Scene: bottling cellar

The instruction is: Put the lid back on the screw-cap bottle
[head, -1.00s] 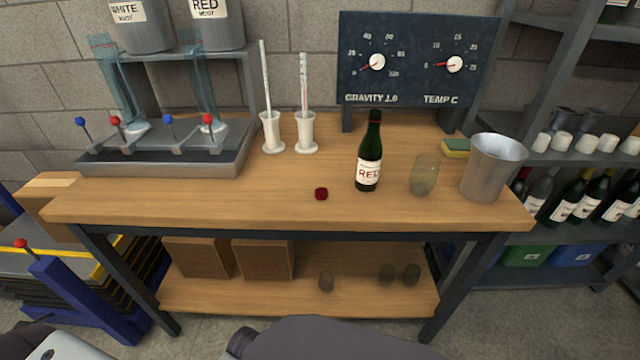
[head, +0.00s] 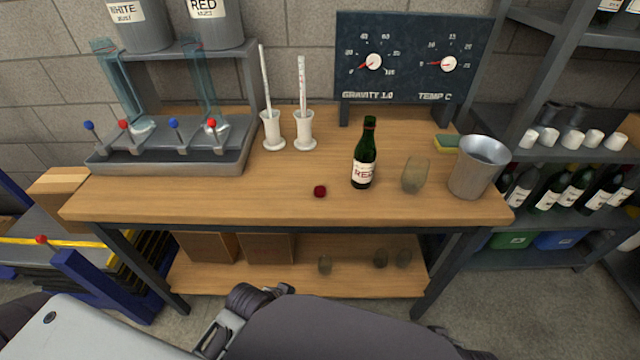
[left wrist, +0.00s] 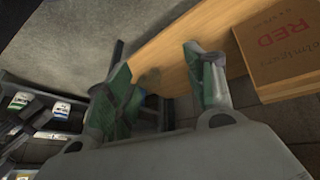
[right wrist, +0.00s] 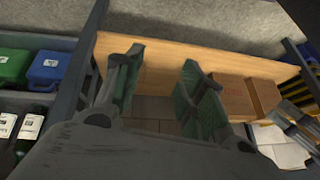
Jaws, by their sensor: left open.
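The green screw-cap bottle (head: 364,155) stands upright on the wooden bench, with a white RED label and a bare neck top. A small dark red lid (head: 320,191) lies on the bench to its left, near the front edge, apart from the bottle. My left gripper (left wrist: 150,70) is open and empty in the left wrist view. My right gripper (right wrist: 163,60) is open and empty in the right wrist view. Both wrist cameras look toward the lower shelf and floor; neither shows the bottle or the lid.
A cloudy glass (head: 415,175) and a metal bucket (head: 476,168) stand right of the bottle, with a sponge (head: 446,143) behind. Two white cylinder stands (head: 272,130) and a filler tray (head: 170,160) are at the left. The bench (head: 230,200) is clear around the lid.

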